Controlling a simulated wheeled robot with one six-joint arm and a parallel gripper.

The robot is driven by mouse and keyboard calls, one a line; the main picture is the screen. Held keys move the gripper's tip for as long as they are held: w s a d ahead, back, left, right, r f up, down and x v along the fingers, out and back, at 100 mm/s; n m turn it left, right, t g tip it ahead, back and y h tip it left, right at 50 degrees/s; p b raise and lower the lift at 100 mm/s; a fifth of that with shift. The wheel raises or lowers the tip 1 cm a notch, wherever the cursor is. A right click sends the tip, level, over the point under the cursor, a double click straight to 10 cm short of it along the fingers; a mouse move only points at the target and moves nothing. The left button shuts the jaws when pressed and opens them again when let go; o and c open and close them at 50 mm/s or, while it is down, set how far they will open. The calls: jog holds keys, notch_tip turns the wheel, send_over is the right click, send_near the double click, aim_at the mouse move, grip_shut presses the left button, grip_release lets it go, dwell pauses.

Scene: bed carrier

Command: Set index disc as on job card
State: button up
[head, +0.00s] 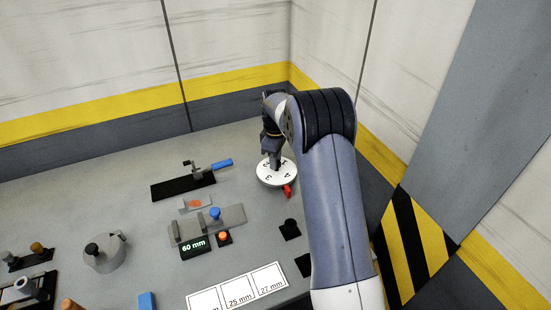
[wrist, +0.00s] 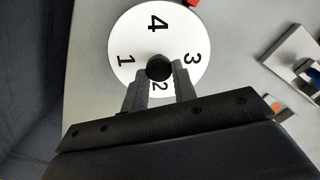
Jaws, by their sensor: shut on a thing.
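The white index disc (head: 262,180) lies flat on the bench, marked with the numbers 1 to 4; it fills the upper middle of the wrist view (wrist: 130,35). A red pointer (head: 288,190) stands at its rim and shows at the top edge of the wrist view (wrist: 193,3). The pointer lies between 4 and 3, closer to 4. My gripper (wrist: 158,70) is shut on the black knob (wrist: 158,66) at the disc's centre, its fingers on either side. In the head view my gripper (head: 271,162) hides part of the disc. No job card with a disc number is readable.
A blue-handled clamp (head: 222,164) on a black plate stands left of the disc. In front are a grey slide fixture (head: 190,230), a 60 mm display (head: 194,247), an orange button (head: 224,237) and white size cards (head: 240,290). Walls close off the back and right.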

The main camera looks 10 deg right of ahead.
jog(key=o, duration=1)
notch_tip(320, 180, up, 11)
jog(key=shift+f+b, duration=0.1)
jog(key=shift+b, duration=0.45)
notch_tip(320, 180, down, 11)
jog(key=shift+p, duration=0.6)
